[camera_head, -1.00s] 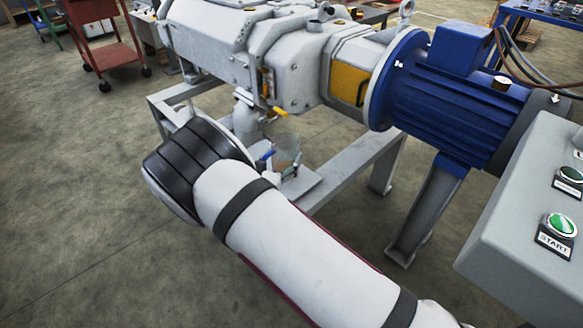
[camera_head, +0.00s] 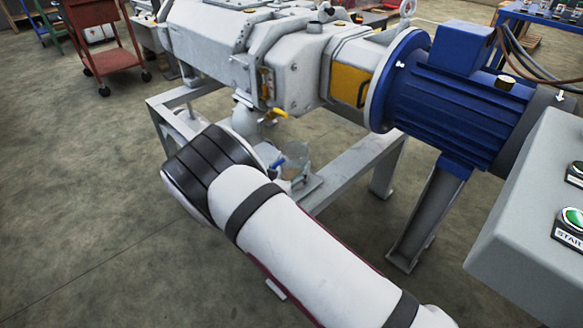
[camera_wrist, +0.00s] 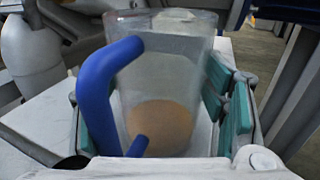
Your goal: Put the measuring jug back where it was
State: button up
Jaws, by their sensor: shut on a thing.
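The measuring jug (camera_wrist: 170,90) is clear, with a blue handle and an orange-brown liquid low inside. In the wrist view it stands upright between the teal-padded fingers of my gripper (camera_wrist: 160,112), which is shut on it. The handle (camera_wrist: 95,95) is on the left, by the left finger. In the head view the jug (camera_head: 296,157) is beyond my wrist, over or on a pale plate (camera_head: 310,187) on the machine frame. My wrist hides most of my gripper there. I cannot tell whether the jug's base touches the plate.
The grey pump body (camera_head: 250,50) with a yellow-handled drain valve (camera_head: 276,114) is above and behind the jug. Frame beams (camera_head: 350,168) run close by. The blue motor (camera_head: 440,95) and the control box (camera_head: 530,210) are on the right. Open floor lies at left.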

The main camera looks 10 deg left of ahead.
jog(key=shift+f, duration=0.1)
jog(key=o, duration=1.7)
jog(key=shift+c, duration=0.2)
jog(key=shift+a, duration=0.1)
jog(key=p+v, duration=0.3)
jog(key=v, duration=0.9)
